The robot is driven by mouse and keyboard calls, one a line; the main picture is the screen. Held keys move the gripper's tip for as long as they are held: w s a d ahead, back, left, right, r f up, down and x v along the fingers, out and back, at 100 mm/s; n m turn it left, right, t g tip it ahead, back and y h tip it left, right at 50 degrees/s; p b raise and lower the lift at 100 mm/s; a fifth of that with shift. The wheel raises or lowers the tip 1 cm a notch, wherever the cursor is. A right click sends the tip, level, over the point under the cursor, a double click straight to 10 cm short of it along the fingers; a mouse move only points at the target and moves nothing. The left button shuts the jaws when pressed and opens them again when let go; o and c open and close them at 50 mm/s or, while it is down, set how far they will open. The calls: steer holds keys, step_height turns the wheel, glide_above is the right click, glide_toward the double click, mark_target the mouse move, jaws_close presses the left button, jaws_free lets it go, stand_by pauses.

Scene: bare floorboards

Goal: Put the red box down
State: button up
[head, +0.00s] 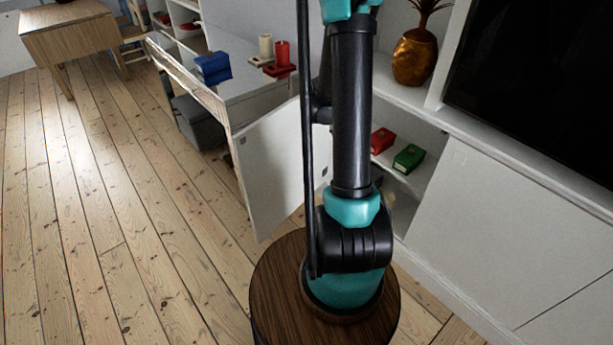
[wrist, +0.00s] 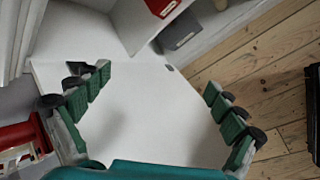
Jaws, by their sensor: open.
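A red box (head: 382,140) lies inside the open low white cabinet, beside a green box (head: 408,158). My gripper (wrist: 158,85) is open in the wrist view, its two green-padded fingers spread wide. Nothing is between the fingers; a white surface shows behind them. A red item (wrist: 161,5) is cut off at the top edge of the wrist view, beyond the fingertips and apart from them. I cannot tell whether it is the same red box. In the head view my arm hides the gripper.
An open white cabinet door (head: 280,160) stands out over the floorboards. A blue item (head: 213,68) and red items (head: 280,62) sit on the white top behind it. A golden pineapple ornament (head: 414,55) stands at upper right. The floor at left is clear up to the wooden table (head: 68,35).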

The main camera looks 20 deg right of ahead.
steer(key=s+a+r+m+y, duration=0.1)
steer(key=s+a+m+y, duration=0.2)
steer(key=s+a+m, duration=0.3)
steer(key=s+a+r+m+y, duration=0.2)
steer(key=s+a+m, duration=0.4)
steer(key=s+a, duration=0.9)
steer(key=s, duration=0.7)
steer(key=shift+s+a+g+y, duration=0.15)
steer(key=shift+a+g+y, duration=0.15)
steer(key=shift+a+y, duration=0.1)
